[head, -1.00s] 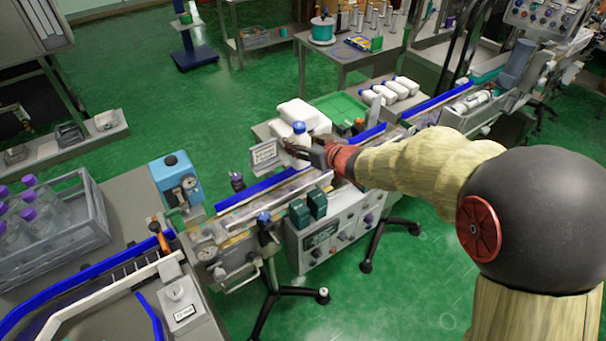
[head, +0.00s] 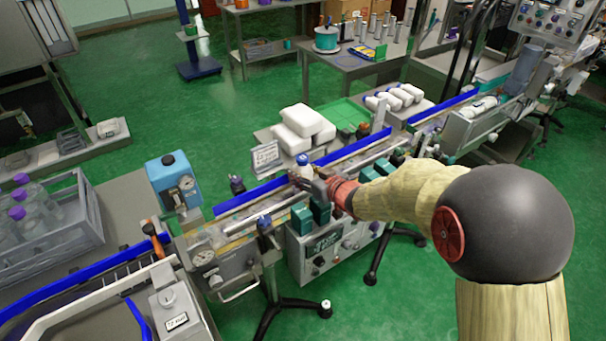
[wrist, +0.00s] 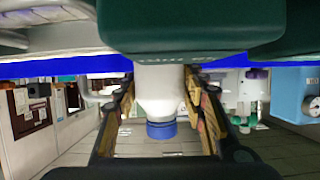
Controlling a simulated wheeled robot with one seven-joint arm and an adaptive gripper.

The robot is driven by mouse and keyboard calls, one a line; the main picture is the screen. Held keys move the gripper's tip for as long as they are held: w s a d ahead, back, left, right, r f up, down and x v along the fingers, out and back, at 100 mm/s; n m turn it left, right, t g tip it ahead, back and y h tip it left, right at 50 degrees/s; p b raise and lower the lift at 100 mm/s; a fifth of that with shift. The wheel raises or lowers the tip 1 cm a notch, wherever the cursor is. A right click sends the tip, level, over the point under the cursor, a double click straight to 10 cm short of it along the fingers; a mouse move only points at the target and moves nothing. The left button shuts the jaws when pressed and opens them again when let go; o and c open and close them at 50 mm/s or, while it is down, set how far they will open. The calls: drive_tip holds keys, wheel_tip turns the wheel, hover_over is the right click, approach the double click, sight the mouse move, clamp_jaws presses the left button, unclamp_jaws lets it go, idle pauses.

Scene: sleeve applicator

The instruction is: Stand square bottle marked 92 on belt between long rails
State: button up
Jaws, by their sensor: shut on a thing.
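My gripper (head: 308,182) is shut on a white bottle with a blue cap (head: 303,160). In the wrist view the gripper (wrist: 163,105) has one finger on each side of the bottle (wrist: 160,92), whose blue cap (wrist: 161,130) points down in that picture. In the head view the bottle is upright at the blue far rail (head: 352,146) of the conveyor, on the belt side. The near metal rail (head: 256,215) runs alongside. The bottle's base is hidden, so I cannot tell whether it touches the belt. No number is readable on it.
Dark green blocks (head: 301,216) stand along the near side of the conveyor; one (wrist: 180,25) looms close in the wrist view. A small sign (head: 266,156) and stacked white containers (head: 304,122) are behind the far rail.

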drive_tip(key=o, duration=1.4)
drive_tip(key=shift+f, duration=0.1)
